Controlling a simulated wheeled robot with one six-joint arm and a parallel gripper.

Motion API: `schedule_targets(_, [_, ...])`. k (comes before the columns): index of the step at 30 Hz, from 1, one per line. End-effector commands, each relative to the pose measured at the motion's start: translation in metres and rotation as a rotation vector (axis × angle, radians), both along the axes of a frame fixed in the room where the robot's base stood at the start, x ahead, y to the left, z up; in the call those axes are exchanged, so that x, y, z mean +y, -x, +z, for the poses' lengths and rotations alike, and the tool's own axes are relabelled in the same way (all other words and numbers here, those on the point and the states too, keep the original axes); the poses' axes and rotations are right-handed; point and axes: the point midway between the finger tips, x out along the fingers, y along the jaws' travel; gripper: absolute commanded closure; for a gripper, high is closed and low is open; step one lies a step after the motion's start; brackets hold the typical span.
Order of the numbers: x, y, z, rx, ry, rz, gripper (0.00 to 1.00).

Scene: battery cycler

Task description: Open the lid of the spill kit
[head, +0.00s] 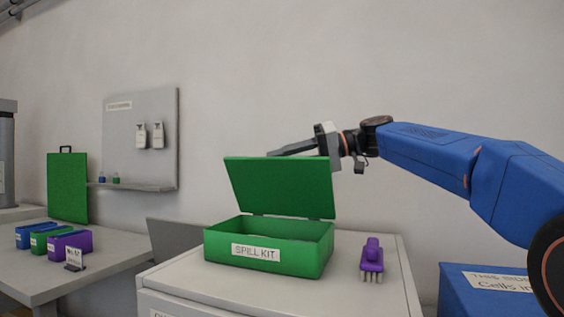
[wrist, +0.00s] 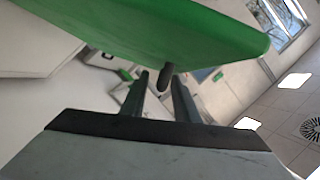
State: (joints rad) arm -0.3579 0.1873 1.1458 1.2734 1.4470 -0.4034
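The green spill kit (head: 268,243) sits on a white cabinet with its label facing me. Its lid (head: 280,188) stands raised, nearly upright, hinged at the back, and the box front is clear. My gripper (head: 272,153) is at the lid's top edge, on its far side, with the fingers pointing left. In the wrist view the lid's green underside or edge (wrist: 170,25) fills the top. My two fingers (wrist: 160,90) are apart, and a short dark peg (wrist: 166,76) shows between their tips. I cannot tell whether they touch it.
A purple brush (head: 372,260) lies on the white cabinet (head: 345,290) right of the kit. A blue box (head: 470,300) stands at the lower right. A table (head: 95,270) at left holds coloured bins (head: 70,245) and a green case (head: 67,188).

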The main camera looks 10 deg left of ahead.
Motion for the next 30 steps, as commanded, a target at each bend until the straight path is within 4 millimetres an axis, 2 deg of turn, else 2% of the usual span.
schedule_targets(2, [0.0,0.0,0.0,0.0,0.0,0.0,0.72])
schedule_targets(5, [0.0,0.0,0.0,0.0,0.0,0.0,0.96])
schedule_targets(6, [0.0,0.0,0.0,0.0,0.0,0.0,1.0])
schedule_targets(14, [-0.001,-0.005,0.0,0.021,-0.003,0.0,1.0])
schedule_targets(24, [-0.007,-0.045,0.005,0.273,-0.038,-0.002,1.0])
schedule_targets(30, [-0.009,-0.057,0.005,0.354,-0.05,-0.001,1.0])
